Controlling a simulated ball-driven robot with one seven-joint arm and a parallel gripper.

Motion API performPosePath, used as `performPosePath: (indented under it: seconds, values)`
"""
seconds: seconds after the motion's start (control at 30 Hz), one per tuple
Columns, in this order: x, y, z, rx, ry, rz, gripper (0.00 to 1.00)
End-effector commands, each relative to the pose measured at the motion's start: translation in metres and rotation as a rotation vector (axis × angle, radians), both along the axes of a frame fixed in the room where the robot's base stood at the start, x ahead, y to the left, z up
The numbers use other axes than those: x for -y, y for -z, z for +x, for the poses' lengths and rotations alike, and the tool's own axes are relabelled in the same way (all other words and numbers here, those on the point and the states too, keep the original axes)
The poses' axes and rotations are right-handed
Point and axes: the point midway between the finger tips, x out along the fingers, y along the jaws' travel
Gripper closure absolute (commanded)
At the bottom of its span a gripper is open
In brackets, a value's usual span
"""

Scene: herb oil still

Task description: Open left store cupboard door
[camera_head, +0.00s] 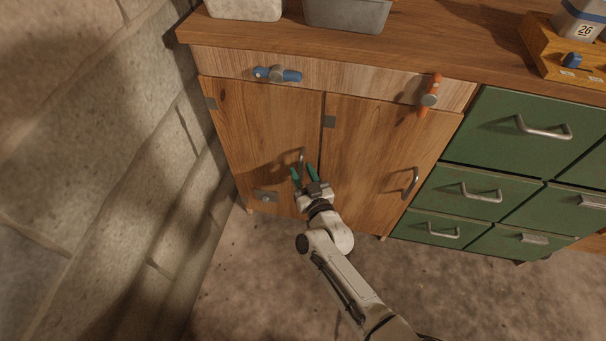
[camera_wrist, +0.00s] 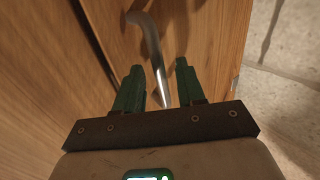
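The left cupboard door (camera_head: 262,125) is wooden and looks closed, level with the right door (camera_head: 368,150). Its curved metal handle (camera_head: 301,157) sits near its right edge. My gripper (camera_head: 304,173) is at this handle, low on the cupboard front. In the wrist view, the handle (camera_wrist: 152,50) runs down between the two green fingers of my gripper (camera_wrist: 159,80). The fingers are apart, with visible space on the right side of the handle. Whether the left finger touches it I cannot tell.
A blue turn-handle (camera_head: 277,74) lies level above the left door; an orange one (camera_head: 430,92) stands upright above the right door. A stone wall (camera_head: 100,150) stands close left. Green drawers (camera_head: 525,130) are right. Floor in front is clear.

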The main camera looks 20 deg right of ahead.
Motion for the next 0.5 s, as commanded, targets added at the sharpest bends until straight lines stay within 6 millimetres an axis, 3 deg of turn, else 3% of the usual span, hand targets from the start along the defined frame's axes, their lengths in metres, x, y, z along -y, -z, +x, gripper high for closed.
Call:
performPosePath:
  seconds: [0.13,0.5]
  values:
    - [0.0001,-0.0001,-0.0002,0.0,0.0,0.0,0.62]
    - [0.0001,-0.0001,-0.0004,0.0,0.0,0.0,0.97]
